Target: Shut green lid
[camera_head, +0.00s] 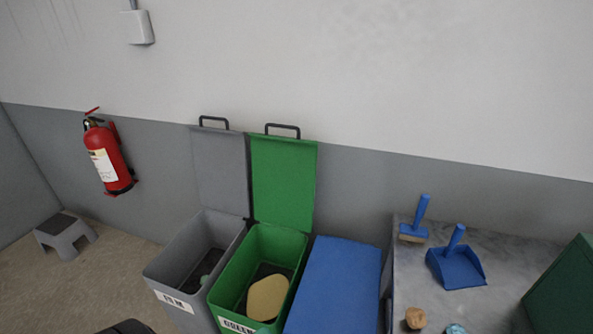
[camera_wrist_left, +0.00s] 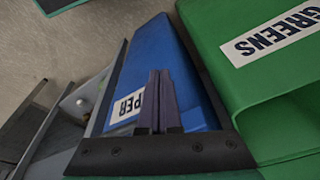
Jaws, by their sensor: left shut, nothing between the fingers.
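The green lid (camera_head: 283,183) stands open and upright against the wall, its black handle (camera_head: 283,128) at the top edge. It rises from the back of the green bin (camera_head: 238,279), which is open and holds a tan rounded item (camera_head: 267,297). In the left wrist view, the green bin's front (camera_wrist_left: 228,62) shows a GREENS label at the upper right. My left gripper (camera_wrist_left: 159,88) is shut and empty, in front of the blue bin (camera_wrist_left: 150,60) and beside the green one. The head view does not show its fingers. My right gripper is in neither view.
A grey bin (camera_head: 163,266) with its grey lid (camera_head: 219,170) raised stands left of the green bin. The blue bin's lid (camera_head: 336,284) is closed on the right. Beyond is a grey table (camera_head: 480,312) with a brush (camera_head: 416,222) and dustpan (camera_head: 456,264).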

